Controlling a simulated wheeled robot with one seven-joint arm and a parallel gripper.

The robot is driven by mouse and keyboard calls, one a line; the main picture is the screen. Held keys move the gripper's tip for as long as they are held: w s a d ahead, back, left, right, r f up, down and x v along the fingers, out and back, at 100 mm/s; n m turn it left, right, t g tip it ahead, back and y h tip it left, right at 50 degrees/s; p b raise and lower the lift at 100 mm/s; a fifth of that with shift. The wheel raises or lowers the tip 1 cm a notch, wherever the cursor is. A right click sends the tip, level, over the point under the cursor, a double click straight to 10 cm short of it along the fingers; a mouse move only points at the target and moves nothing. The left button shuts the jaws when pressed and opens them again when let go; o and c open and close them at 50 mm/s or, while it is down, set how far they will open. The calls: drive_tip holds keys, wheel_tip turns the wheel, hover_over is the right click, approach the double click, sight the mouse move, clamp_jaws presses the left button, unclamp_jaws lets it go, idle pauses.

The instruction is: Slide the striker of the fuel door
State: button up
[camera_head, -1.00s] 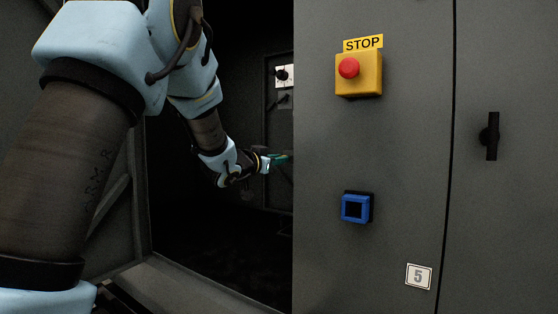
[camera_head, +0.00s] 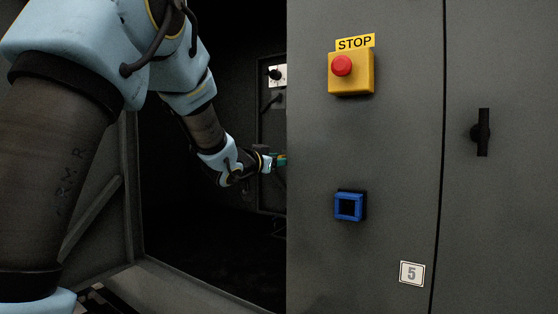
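My gripper (camera_head: 279,161) is at the end of my arm, which reaches into the dark opening left of the grey cabinet front. Only part of the gripper shows, with green on its fingers, at the edge of the cabinet front. Whether it is open or shut cannot be made out. Behind it, deep in the opening, is a narrow grey panel (camera_head: 269,138) with a white plate (camera_head: 278,75) bearing a black knob, and a small dark fitting below. I cannot pick out the fuel door or its striker for certain.
The grey cabinet front (camera_head: 400,170) closes off the right side. It bears a yellow box with a red stop button (camera_head: 342,66), a blue square fitting (camera_head: 349,206), a label "5" (camera_head: 411,273) and a black handle (camera_head: 482,132). A sill (camera_head: 180,286) edges the opening's bottom.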

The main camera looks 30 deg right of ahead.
drive_tip(key=shift+a, duration=0.1)
drive_tip(key=b+v, duration=0.3)
drive_tip(key=v, duration=0.7)
drive_tip(key=shift+s+a, duration=0.15)
drive_tip(key=shift+a, duration=0.15)
